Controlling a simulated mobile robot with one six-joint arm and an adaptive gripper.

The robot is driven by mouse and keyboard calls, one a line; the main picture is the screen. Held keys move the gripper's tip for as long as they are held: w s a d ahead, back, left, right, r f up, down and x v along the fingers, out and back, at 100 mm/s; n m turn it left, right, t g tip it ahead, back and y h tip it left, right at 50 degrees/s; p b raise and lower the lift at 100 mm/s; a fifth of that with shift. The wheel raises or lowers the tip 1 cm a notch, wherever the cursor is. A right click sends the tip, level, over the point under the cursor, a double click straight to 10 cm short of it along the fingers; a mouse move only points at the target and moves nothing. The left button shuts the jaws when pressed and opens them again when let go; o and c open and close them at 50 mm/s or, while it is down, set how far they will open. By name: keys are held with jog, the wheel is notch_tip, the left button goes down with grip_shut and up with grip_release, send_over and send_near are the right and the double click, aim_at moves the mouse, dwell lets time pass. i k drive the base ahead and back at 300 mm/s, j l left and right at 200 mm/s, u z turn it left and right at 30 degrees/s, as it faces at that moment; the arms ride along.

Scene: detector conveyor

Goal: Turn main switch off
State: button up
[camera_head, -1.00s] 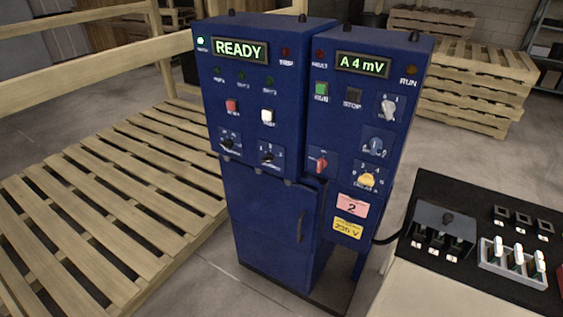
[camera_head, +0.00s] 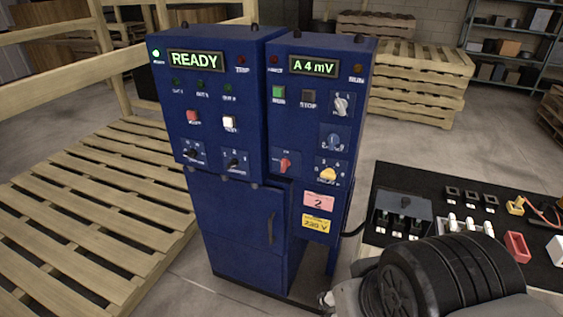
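A blue two-part control cabinet stands in the middle of the view. Its right part (camera_head: 313,110) has a lit display reading "A 4 mV" and a red rotary switch (camera_head: 285,163) at lower left of its panel. The red switch looks like the main switch, but its label is too small to read; its handle is near upright, slightly tilted. Grey (camera_head: 340,104), blue (camera_head: 333,141) and yellow (camera_head: 328,173) knobs sit to its right. My arm shows at the lower right, well below the panel and apart from it. My gripper is not clearly in view.
The left cabinet part (camera_head: 222,107) displays "READY", with buttons and two black knobs. A black bench top (camera_head: 385,180) at right carries switch boxes and a red tray (camera_head: 516,246). Wooden pallets (camera_head: 90,225) lie at left. A cable runs from cabinet to bench.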

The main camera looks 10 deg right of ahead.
aim_at(285, 163)
jog(key=i+l+u, duration=0.15)
jog(key=u, duration=0.2)
jog(key=i+l+u, duration=0.2)
jog(key=i+u, duration=0.2)
jog(key=k, duration=0.05)
